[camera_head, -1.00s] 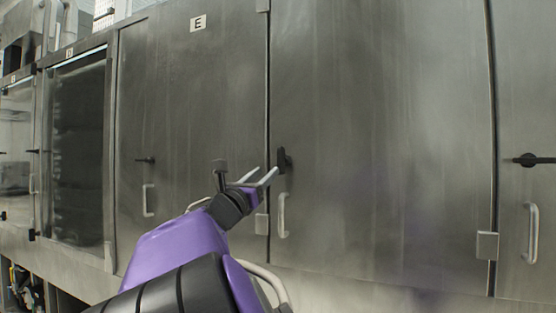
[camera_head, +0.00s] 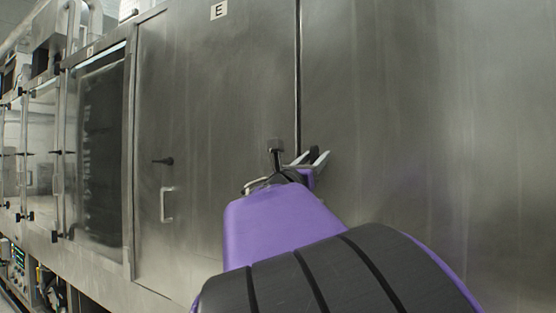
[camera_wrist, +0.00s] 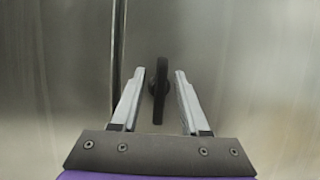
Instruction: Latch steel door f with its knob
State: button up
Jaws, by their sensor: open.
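The large steel door right of the door marked E fits door f (camera_head: 410,120), but no F label shows. Its black knob (camera_wrist: 159,92) stands upright just right of the door seam in the wrist view. In the head view, the knob (camera_head: 314,153) is partly hidden by my fingers. My gripper (camera_wrist: 160,75) is open, with one pale finger on each side of the knob and a visible gap on both sides. I cannot tell how deep the fingers reach around it. In the head view, my gripper (camera_head: 308,160) is at the knob.
Door E (camera_head: 215,100) is shut to the left, with its own black knob (camera_head: 163,161) lying level and a bar handle (camera_head: 166,204) below it. A dark glazed door (camera_head: 102,150) and others run further left. My purple arm hides the lower middle.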

grip_shut()
dwell(0.3)
